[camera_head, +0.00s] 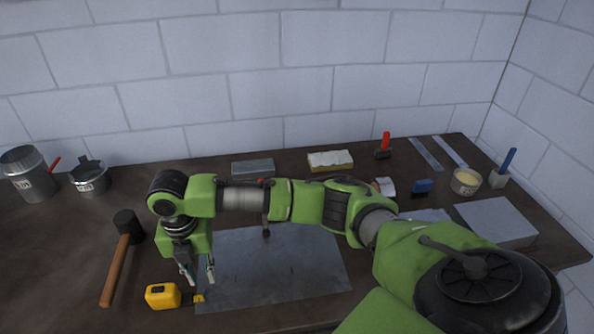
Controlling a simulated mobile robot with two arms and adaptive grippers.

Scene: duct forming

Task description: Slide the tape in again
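A yellow tape measure (163,296) lies near the front edge of the table, left of a flat grey metal sheet (300,262). A short yellow piece (198,299), which looks like the tape's end, shows just right of the case at the sheet's left edge. My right gripper (200,277) points down above and slightly right of the tape measure. Its two fingers are apart, with nothing seen between them. I cannot tell its exact height above the sheet. My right arm crosses the picture and hides the sheet's far part. My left gripper is not in view.
A mallet (122,250) lies left of the tape measure. Metal cans (88,178) stand at the far left. A grey block (252,168), a sponge-like block (330,160), a blue brush (422,186), a tin (466,181) and a grey slab (497,220) occupy the back and right.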

